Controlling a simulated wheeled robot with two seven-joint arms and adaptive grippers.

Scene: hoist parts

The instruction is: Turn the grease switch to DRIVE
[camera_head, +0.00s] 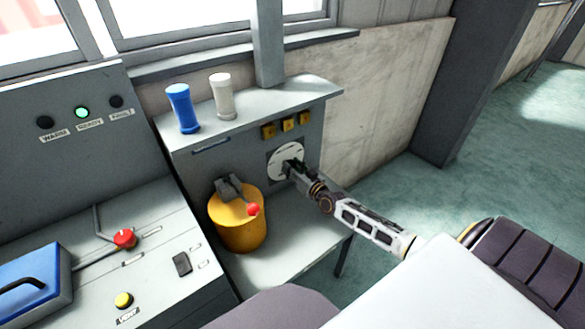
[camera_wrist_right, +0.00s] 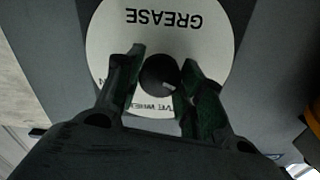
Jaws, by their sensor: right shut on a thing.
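The grease switch is a round white dial plate (camera_head: 283,153) on the upright front panel of the grey cabinet. In the right wrist view the plate (camera_wrist_right: 160,18) reads GREASE, upside down, with more lettering along its lower part, partly hidden. A dark round knob (camera_wrist_right: 158,76) sits at its middle. My right gripper (camera_head: 290,165) is at the plate; in the wrist view its two fingers (camera_wrist_right: 160,90) stand on either side of the knob, shut on it. The knob's setting is hard to read. My left gripper does not show.
Yellow labels (camera_head: 288,125) sit above the dial. A blue cup (camera_head: 182,110) and a white cup (camera_head: 222,97) stand on the cabinet top. A yellow drum (camera_head: 238,228) with a red-knobbed lever stands on the lower shelf. A grey console (camera_head: 150,262) with a red knob is at left.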

